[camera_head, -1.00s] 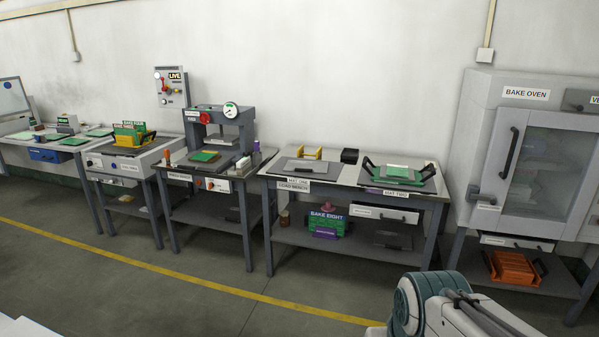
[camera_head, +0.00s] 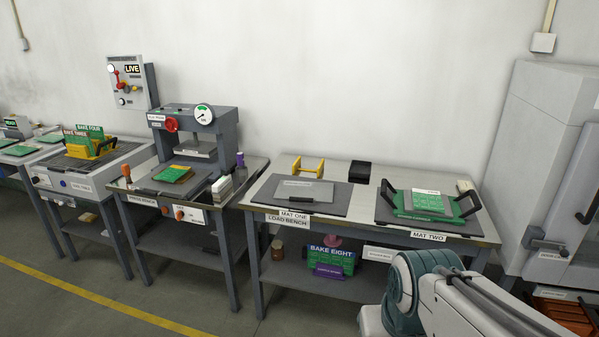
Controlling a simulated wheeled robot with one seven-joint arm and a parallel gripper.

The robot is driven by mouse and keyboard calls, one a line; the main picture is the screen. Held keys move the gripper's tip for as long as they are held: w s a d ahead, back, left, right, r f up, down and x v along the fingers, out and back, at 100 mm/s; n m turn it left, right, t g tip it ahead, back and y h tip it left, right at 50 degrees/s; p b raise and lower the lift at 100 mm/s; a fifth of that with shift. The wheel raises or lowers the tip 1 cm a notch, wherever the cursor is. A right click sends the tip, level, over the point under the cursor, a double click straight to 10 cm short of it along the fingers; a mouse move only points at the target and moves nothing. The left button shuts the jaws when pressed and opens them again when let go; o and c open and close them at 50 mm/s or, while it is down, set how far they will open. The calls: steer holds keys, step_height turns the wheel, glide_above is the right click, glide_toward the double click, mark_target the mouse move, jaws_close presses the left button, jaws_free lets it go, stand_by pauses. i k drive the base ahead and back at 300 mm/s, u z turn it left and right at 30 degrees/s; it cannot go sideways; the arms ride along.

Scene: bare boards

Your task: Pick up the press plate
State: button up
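A flat light-grey plate (camera_head: 304,191) with a dark bar handle along its front edge lies on the dark mat labelled MAT ONE (camera_head: 262,196), on the load bench; it looks like the press plate, though no label on it names it so. On MAT TWO (camera_head: 385,214) a green tray (camera_head: 404,208) with two black handles holds a light-topped green board (camera_head: 428,201). My arm shows at the lower right, in front of the bench. My gripper is out of view.
A yellow rack (camera_head: 308,166) and a black block (camera_head: 360,171) stand behind the mats. An oven cabinet (camera_head: 545,150) closes the right side. Floor before the benches is clear.

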mark_target(311, 192)
steer(key=i, duration=2.4)
steer(key=z, duration=0.4)
